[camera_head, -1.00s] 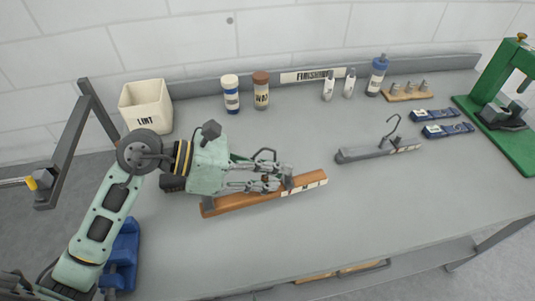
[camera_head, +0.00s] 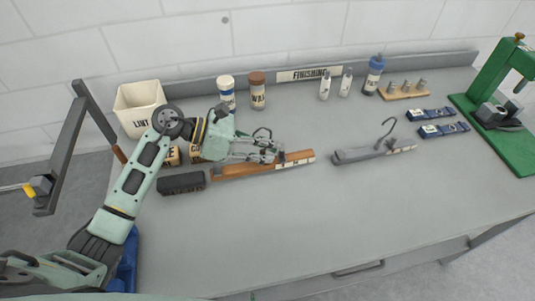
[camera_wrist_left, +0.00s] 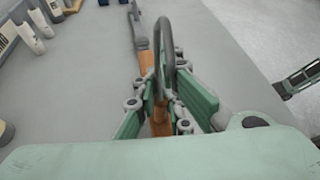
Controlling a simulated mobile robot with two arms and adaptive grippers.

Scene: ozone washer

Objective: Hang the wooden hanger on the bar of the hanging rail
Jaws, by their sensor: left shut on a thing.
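The wooden hanger (camera_head: 296,159) is an orange-brown bar with a pale label and a dark hook. My left gripper (camera_head: 268,151) is shut on it near the middle, by the hook. In the left wrist view, the fingers (camera_wrist_left: 160,105) close around the wooden bar (camera_wrist_left: 147,64), with the dark hook (camera_wrist_left: 163,40) rising between them. Whether the hanger clears the table is hard to tell. A dark grey frame (camera_head: 58,150) with a yellow-tipped rod stands at the left; it looks like the hanging rail.
A grey hanger (camera_head: 372,152) lies on the table (camera_head: 330,220) to the right. A dark block (camera_head: 181,183) sits left of the wooden hanger. The front middle is clear.

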